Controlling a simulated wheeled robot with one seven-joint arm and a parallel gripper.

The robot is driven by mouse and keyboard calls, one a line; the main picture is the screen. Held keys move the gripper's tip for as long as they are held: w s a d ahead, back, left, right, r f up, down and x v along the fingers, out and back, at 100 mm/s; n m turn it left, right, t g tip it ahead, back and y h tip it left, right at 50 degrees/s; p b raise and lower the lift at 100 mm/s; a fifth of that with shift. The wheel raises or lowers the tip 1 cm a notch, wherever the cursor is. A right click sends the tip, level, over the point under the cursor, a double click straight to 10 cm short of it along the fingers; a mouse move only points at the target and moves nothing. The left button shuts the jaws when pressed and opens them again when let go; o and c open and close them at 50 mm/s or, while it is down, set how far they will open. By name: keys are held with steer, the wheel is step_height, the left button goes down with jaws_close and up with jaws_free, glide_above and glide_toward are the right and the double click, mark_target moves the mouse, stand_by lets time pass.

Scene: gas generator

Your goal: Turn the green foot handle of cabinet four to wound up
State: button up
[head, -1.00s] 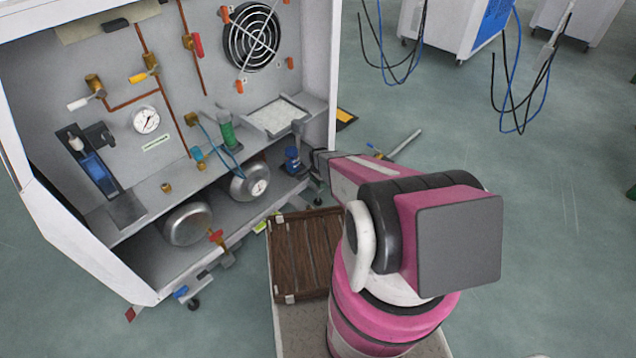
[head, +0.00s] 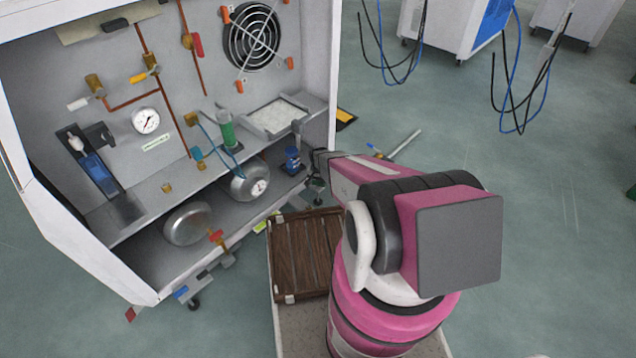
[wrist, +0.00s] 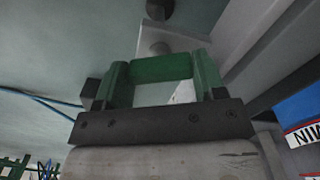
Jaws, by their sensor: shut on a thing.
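The cabinet (head: 75,240) stands open at the left of the head view, seen from above. My gripper (head: 316,165) is at its lower front right corner, and its fingertips are hard to make out there. In the wrist view my gripper (wrist: 161,75) has its two green fingers on either side of a green bar, the foot handle (wrist: 161,67). The fingers are shut on this handle. A grey bracket and a dark round part lie just beyond it. I cannot read the handle's turned position or a cabinet number.
Gauges, valves, a fan (head: 251,38) and metal tanks (head: 188,223) fill the cabinet. A brown slatted case (head: 305,250) lies in front of it, close to my arm. A metal rod (head: 404,146) lies on the floor behind my gripper.

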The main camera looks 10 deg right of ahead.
mark_target(318, 182)
steer(key=n, duration=1.2)
steer(key=shift+n, duration=0.3)
stand_by(0.4)
steer(key=o, duration=0.6)
steer(key=shift+o, duration=0.2)
step_height(318, 182, up, 11)
steer(key=shift+f, duration=0.1)
